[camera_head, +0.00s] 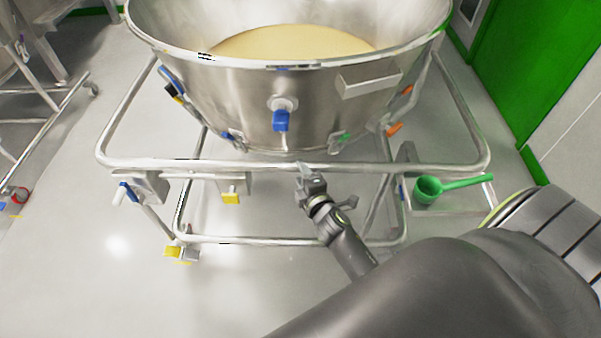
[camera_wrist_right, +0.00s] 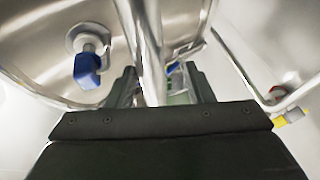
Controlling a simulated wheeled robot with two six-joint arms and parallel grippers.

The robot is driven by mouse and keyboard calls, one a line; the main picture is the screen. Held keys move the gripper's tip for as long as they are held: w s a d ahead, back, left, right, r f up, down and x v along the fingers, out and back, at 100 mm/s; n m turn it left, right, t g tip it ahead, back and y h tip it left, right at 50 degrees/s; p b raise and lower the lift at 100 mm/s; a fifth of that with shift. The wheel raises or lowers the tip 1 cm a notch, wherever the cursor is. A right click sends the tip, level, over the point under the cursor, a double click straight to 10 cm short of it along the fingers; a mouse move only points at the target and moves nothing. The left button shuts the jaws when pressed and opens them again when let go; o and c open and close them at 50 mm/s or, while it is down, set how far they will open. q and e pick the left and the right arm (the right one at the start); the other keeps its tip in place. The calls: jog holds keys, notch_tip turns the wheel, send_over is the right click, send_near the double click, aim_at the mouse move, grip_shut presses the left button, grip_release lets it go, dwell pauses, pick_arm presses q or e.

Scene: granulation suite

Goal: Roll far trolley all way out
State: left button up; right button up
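A steel trolley (camera_head: 440,167) with a tubular frame carries a round bowl (camera_head: 230,98) holding pale yellow powder (camera_head: 290,43). My right gripper (camera_head: 306,175) is at the middle of the trolley's front rail. In the right wrist view the steel rail (camera_wrist_right: 148,50) runs between the two fingers of my right gripper (camera_wrist_right: 165,85). A gap shows between the rail and the right-hand finger, so the gripper looks open around the rail. A blue-handled valve (camera_head: 281,118) on the bowl also shows in the right wrist view (camera_wrist_right: 88,68). My left gripper is out of view.
A green scoop (camera_head: 430,189) lies on a side shelf at the trolley's right. Yellow-marked casters (camera_head: 180,253) stand at its lower left. Another tubular frame (camera_head: 50,118) stands at the far left. A green door (camera_head: 535,65) is at the back right. The floor in front-left is clear.

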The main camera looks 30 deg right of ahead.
jog(key=shift+o, duration=0.2)
jog(key=shift+r, duration=0.1)
jog(key=p+v, duration=0.2)
jog(key=v, duration=1.5)
jog(key=shift+s+p, duration=0.15)
jog(key=shift+p, duration=0.2)
